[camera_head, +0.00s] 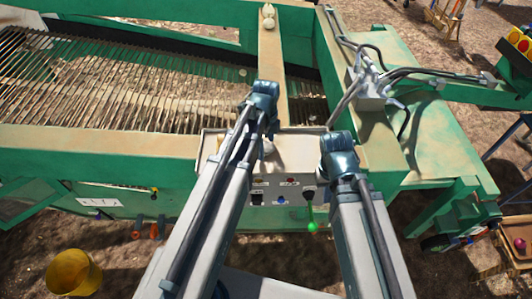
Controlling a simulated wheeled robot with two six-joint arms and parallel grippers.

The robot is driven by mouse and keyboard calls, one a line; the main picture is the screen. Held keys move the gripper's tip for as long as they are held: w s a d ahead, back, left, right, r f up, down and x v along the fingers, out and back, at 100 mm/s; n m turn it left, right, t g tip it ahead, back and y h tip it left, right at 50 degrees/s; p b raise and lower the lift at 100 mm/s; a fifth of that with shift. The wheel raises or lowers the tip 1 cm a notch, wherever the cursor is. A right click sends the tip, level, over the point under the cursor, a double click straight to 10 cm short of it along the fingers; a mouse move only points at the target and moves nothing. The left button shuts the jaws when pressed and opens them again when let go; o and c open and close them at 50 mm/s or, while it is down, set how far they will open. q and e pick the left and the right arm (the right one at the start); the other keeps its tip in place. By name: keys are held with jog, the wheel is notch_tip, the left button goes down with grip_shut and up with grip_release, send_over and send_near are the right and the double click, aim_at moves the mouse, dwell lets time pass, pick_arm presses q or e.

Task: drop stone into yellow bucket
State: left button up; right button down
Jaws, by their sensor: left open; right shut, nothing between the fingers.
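The yellow bucket (73,272) stands on the ground at the lower left. Two pale, rounded lumps, one of them (268,24), sit on the beam at the top centre; I cannot tell whether they are stones or onions. My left gripper (267,148) points down over the pale box at the centre and is open, its fingers partly hidden by my arm. A pale patch beside it is too small to identify. My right gripper (324,180) is shut and empty by the box's right end, largely hidden by its wrist.
The green machine's slatted conveyor (130,85) fills the upper left. The control panel (280,190) with knobs and a green-tipped lever (312,226) is in front. Metal pipes (375,85) rise at the right. Open ground surrounds the bucket.

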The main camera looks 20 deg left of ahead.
pick_arm(q)
jog(key=shift+c, duration=0.6)
grip_shut()
jog(key=shift+r, duration=0.1)
